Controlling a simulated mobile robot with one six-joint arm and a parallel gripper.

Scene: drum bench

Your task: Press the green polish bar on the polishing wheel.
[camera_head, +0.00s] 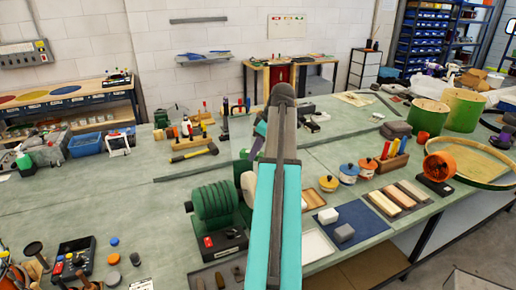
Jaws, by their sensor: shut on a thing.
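A green bench machine (214,202) with a red switch on its base stands left of the middle of the bench. A pale round part (249,188) shows at its right side, partly behind my arm; it looks like the polishing wheel. My teal and grey arm rises through the middle of the view and bends over at the top. A short piece of it shows to the left of the upright link. My gripper is hidden behind the arm. I cannot see the green polish bar in this view.
A rack of brown, tan and pale bars (398,199) lies to the right. A blue mat (352,218) with grey blocks, several lidded pots (348,174) and an orange round device (440,168) are near it. A hammer (195,153) lies behind the machine. Bare bench (150,215) shows at left.

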